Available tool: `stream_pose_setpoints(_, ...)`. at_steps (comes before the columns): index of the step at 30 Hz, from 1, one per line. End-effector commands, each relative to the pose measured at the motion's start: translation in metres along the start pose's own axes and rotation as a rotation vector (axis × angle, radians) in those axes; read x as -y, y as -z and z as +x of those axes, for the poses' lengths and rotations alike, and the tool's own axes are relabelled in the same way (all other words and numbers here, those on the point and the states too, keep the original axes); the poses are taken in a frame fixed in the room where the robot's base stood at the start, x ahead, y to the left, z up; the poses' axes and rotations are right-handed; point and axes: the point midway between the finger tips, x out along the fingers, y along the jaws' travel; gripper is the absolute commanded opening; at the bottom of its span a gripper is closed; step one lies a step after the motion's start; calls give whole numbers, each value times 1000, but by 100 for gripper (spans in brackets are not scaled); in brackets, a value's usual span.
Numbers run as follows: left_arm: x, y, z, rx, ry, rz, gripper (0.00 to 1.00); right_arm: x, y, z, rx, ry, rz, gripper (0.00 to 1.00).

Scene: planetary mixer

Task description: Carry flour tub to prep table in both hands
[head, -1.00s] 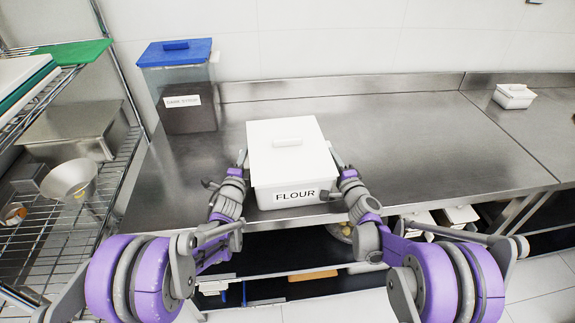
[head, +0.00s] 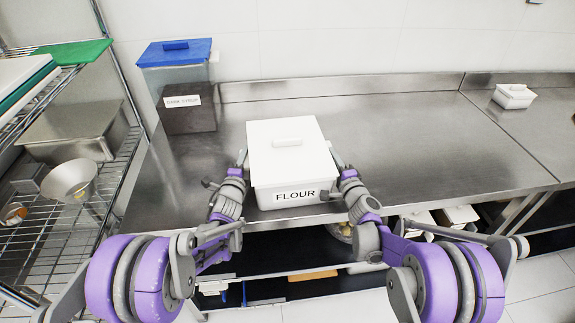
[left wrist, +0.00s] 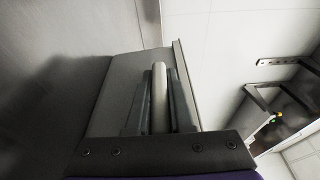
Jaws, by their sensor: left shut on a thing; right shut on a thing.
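The flour tub (head: 290,165) is a white lidded box with a FLOUR label on its front, in the middle of the head view. It appears level, at the front edge of the steel prep table (head: 400,150); I cannot tell whether it touches the top. My left gripper (head: 241,160) is at its left side and my right gripper (head: 337,160) at its right side, both shut on the tub. In the left wrist view the fingers (left wrist: 160,100) close on a pale handle bar beside the tub's grey-looking wall (left wrist: 125,80). The right fingertips are partly hidden by the tub.
A dark-filled bin with a blue lid (head: 176,52) stands at the table's back left. A wire rack (head: 90,210) with a metal bowl (head: 70,182) is on the left. The table right of the tub is clear.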

Motion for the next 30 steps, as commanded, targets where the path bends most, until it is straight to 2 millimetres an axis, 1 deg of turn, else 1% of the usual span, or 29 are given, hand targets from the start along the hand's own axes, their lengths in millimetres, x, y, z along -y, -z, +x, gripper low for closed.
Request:
stream_pose_setpoints(8, 3, 0, 0, -1, 4, 0, 0, 3, 0, 0, 0, 1, 0, 0)
stream_pose_setpoints(11, 8, 0, 2, -1, 6, 0, 0, 8, 1, 2, 0, 4, -1, 0)
stream_pose_setpoints(14, 17, 0, 4, -1, 11, 0, 0, 17, 1, 4, 0, 8, -2, 0)
stream_pose_setpoints(20, 47, -1, 12, -1, 28, 2, 0, 46, 4, 12, 0, 25, -7, 0)
stream_pose_setpoints(27, 90, -2, 26, -1, 59, 4, 0, 90, 8, 25, 0, 54, -16, 0)
stream_pose_setpoints(30, 102, -3, 30, -1, 68, 5, 0, 102, 9, 29, 0, 63, -19, 0)
